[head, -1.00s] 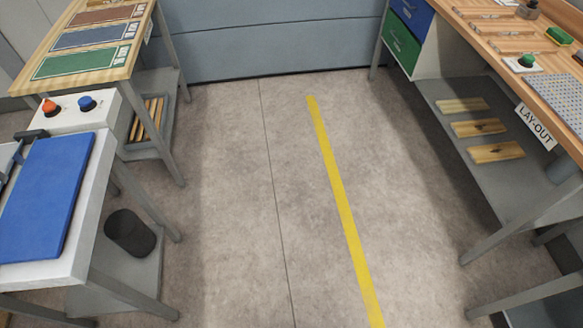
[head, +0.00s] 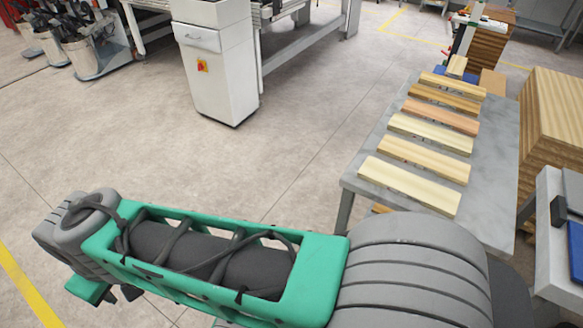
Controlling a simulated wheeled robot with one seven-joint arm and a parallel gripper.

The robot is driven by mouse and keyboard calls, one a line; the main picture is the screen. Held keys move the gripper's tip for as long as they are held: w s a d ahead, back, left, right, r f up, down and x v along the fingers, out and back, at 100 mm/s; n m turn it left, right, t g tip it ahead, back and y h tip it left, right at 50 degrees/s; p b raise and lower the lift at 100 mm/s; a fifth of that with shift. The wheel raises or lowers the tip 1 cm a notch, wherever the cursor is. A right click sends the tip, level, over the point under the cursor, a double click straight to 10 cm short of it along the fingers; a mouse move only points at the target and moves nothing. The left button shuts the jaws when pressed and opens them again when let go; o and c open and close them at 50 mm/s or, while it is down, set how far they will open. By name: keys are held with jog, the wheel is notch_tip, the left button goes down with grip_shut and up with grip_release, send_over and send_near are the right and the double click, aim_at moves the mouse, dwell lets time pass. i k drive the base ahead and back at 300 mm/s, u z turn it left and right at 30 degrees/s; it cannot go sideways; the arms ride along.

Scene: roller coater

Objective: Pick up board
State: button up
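Several wooden boards lie side by side on a grey table at the right in the head view. The nearest is a pale board (head: 409,186). Behind it are a light tan board (head: 424,158), a pale yellow board (head: 430,134), a reddish-tan board (head: 440,115), a brown board (head: 444,97) and a light board (head: 452,85). My green and grey arm crosses the lower picture, left of and below the table, and none of it visibly touches a board. My gripper's fingers cannot be made out.
The grey table (head: 485,172) has bare surface along its right side. A stack of wood (head: 555,130) stands to its right, and a white-topped stand with a blue pad (head: 575,250) is at the right edge. A white cabinet (head: 217,75) stands at the back. The middle floor is clear.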

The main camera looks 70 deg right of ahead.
aim_at(443, 200)
jog(key=k, duration=1.55)
jog(key=z, duration=1.05)
